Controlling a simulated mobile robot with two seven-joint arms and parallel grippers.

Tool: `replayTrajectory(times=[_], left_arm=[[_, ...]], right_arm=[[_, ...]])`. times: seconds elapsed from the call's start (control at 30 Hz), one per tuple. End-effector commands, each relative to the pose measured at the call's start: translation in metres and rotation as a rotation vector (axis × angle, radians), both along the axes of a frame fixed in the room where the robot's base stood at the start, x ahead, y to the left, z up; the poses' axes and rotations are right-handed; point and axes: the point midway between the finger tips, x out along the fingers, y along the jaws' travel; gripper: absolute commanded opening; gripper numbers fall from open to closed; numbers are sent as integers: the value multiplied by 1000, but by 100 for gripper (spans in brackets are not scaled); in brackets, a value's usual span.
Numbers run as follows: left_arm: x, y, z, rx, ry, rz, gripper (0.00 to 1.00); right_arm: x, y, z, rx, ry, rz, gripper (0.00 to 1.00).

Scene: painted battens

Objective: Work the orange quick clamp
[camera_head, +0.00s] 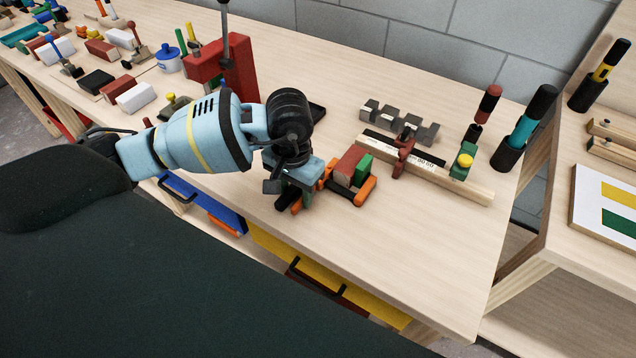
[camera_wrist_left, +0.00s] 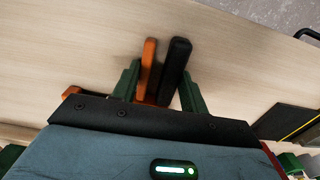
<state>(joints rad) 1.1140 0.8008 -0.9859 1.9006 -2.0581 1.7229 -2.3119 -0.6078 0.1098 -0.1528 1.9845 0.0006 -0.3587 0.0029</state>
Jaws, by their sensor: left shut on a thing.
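The orange quick clamp (camera_head: 366,191) lies on the workbench in the head view, just right of my left gripper. A red block (camera_head: 348,166) and a green block (camera_head: 363,168) sit side by side between its jaws. My left gripper (camera_head: 289,200) points down at the handle end of the clamp. In the left wrist view, the green fingers of my left gripper (camera_wrist_left: 162,90) are shut around an orange handle (camera_wrist_left: 149,65) and a black handle (camera_wrist_left: 176,68). The handles stand in a narrow V with a small gap. My right gripper is not in view.
The bench front right (camera_head: 440,250) is clear.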

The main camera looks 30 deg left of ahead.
Motion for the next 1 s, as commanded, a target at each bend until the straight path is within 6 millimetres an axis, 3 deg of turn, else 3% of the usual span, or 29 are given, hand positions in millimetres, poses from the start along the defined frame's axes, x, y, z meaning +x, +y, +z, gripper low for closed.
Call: replayTrajectory(times=[0.03, 0.2, 1.0], left_arm=[[0, 0, 0, 1, 1, 1, 41], [0, -2, 0, 1, 1, 0, 62], [-1, -9, 0, 1, 0, 1, 62]], right_arm=[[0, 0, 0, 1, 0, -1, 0], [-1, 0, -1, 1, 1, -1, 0], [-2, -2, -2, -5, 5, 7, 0]])
